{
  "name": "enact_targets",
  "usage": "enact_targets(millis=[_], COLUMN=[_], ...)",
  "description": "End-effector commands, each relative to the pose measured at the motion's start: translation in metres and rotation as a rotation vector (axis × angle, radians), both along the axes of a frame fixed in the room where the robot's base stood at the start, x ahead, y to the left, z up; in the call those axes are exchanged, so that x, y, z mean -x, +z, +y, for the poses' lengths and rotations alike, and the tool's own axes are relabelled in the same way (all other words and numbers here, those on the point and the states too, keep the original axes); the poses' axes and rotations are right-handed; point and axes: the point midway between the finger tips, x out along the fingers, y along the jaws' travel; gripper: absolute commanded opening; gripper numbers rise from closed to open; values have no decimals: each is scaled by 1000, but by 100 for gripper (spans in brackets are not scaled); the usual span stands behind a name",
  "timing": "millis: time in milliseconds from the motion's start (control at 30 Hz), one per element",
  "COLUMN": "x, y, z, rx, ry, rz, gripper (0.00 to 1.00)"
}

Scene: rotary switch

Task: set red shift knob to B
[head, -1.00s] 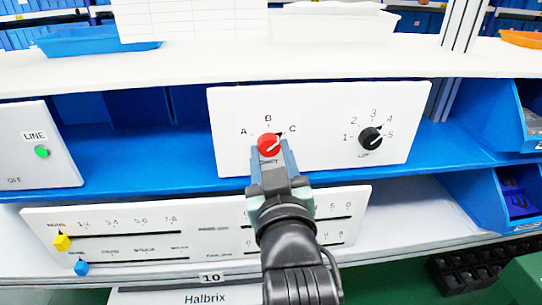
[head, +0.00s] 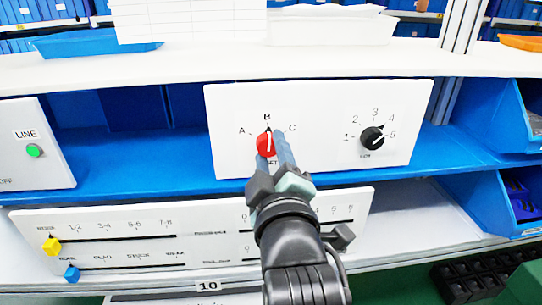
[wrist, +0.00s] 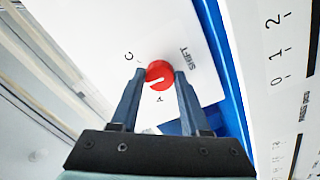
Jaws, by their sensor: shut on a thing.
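The red shift knob (head: 266,144) sits on the white panel (head: 230,160), with A at its upper left, B above and C at its upper right. Its white pointer line stands about upright, toward B, in the head view. My gripper (head: 279,148) reaches it from below and is shut on it. In the wrist view the knob (wrist: 160,75) is between the two fingertips of my gripper (wrist: 160,73). The letters A and C and the word SHIFT show there; B is not visible.
A black knob (head: 372,138) with numbered positions is to the right on the same panel. A lower slider panel (head: 120,230) has yellow and blue sliders. A box with a green LINE button (head: 34,151) is at left. Blue bins (head: 510,200) stand at right.

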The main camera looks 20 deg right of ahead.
Motion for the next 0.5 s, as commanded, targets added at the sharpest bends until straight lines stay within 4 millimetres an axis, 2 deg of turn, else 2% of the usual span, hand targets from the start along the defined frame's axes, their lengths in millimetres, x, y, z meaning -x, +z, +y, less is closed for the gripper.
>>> enact_targets(millis=[500], x=[0], y=[-1], z=[0], rx=[71], ry=[0], rz=[23], gripper=[0])
